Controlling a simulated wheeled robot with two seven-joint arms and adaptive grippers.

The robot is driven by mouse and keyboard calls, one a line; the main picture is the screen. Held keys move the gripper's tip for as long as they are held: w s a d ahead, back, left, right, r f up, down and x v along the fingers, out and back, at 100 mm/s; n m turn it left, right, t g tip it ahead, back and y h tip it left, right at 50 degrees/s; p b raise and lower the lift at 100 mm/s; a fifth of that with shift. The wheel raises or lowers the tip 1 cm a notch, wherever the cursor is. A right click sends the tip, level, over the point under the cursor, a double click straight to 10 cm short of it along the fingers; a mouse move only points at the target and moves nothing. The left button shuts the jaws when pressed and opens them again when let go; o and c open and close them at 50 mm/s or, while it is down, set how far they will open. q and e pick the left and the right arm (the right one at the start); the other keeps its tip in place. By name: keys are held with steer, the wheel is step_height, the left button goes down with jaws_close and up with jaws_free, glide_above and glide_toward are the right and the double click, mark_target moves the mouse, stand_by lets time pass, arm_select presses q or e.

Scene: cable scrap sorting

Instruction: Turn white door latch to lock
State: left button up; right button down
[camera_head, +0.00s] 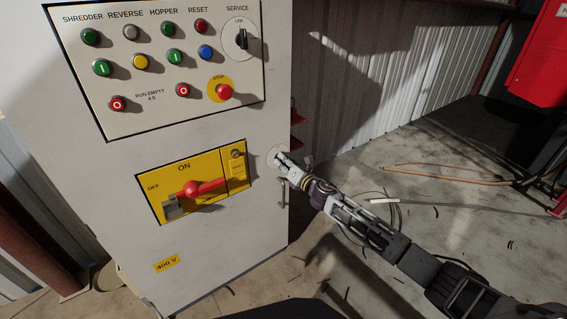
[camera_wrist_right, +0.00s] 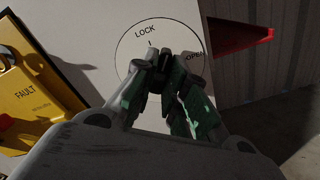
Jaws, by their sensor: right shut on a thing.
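The door latch sits on a round white dial marked LOCK at the top and OPEN at the right; the dial (camera_wrist_right: 133,52) shows in the right wrist view. In the head view the dial (camera_head: 271,154) is on the right side of the white cabinet door, beside the yellow switch panel. My right gripper (camera_head: 280,158) reaches the dial from the lower right. In the right wrist view its fingertips (camera_wrist_right: 160,56) are closed together on the latch, just below the LOCK mark. The fingers hide the latch, so its exact angle cannot be told. My left gripper is not in view.
The cabinet's control panel (camera_head: 160,60) with several buttons is above. A yellow switch panel (camera_head: 240,183) with a red handle (camera_head: 204,188) is left of the dial. A red bracket (camera_wrist_right: 238,37) juts out to the right. Loose cables (camera_head: 430,205) lie on the floor.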

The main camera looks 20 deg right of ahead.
steer(key=shift+n, duration=0.7)
steer(key=c, duration=2.2)
jaws_free()
steer(key=shift+n, duration=2)
jaws_close()
jaws_free()
steer(key=shift+n, duration=1.2)
steer(key=o, duration=0.8)
steer(key=shift+o, duration=0.2)
steer(key=shift+s, duration=0.15)
